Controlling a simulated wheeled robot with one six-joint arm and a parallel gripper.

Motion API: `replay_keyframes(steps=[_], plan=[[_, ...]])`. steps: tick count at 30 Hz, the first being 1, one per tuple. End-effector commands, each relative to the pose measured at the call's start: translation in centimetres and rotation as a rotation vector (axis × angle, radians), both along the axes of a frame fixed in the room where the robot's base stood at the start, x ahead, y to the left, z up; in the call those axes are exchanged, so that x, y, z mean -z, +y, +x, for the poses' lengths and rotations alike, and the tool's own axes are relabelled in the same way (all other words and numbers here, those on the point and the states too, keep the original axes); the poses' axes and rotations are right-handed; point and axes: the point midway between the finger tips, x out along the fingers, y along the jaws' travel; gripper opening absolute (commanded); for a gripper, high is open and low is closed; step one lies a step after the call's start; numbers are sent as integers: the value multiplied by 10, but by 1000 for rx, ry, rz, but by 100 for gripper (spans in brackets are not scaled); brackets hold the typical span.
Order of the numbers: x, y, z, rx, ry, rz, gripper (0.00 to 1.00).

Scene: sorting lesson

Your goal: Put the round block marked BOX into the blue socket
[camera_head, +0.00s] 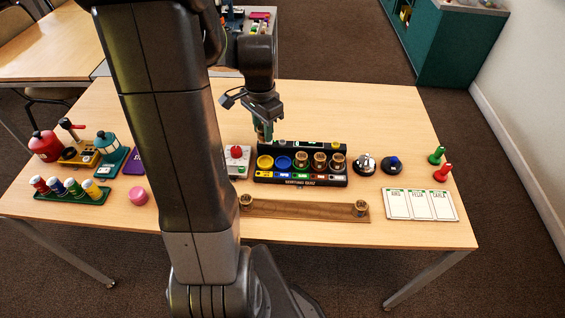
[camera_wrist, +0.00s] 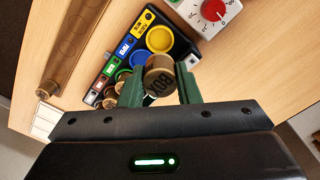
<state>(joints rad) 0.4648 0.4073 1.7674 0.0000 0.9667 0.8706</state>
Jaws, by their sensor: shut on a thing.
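The round block marked BOX (camera_wrist: 159,83) is brown, with dark lettering facing up in the wrist view. My gripper (camera_wrist: 160,88) is shut on it, one green finger on each side. In the head view my gripper (camera_head: 264,134) is over the back left part of the black sorting board (camera_head: 300,181), and I cannot make out the block there. The blue socket (camera_head: 283,162) is empty, between the yellow socket (camera_head: 264,162) and a row of filled ones. In the wrist view the blue socket (camera_wrist: 138,58) is partly covered by the block.
Several round brown blocks (camera_head: 320,158) fill the board's right sockets. A wooden tray (camera_head: 300,209) in front has a block at each end. A white box with a red knob (camera_head: 236,153) stands close left of the board. Bells (camera_head: 364,163) stand to the right.

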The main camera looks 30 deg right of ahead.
Motion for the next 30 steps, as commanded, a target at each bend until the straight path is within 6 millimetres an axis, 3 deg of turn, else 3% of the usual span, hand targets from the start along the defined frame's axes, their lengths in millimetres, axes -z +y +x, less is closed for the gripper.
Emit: replay_keyframes(steps=[11, 30], plan=[[0, -1, -1, 1, 1, 1, 8], [29, -43, -27, 0, 4, 0, 8]])
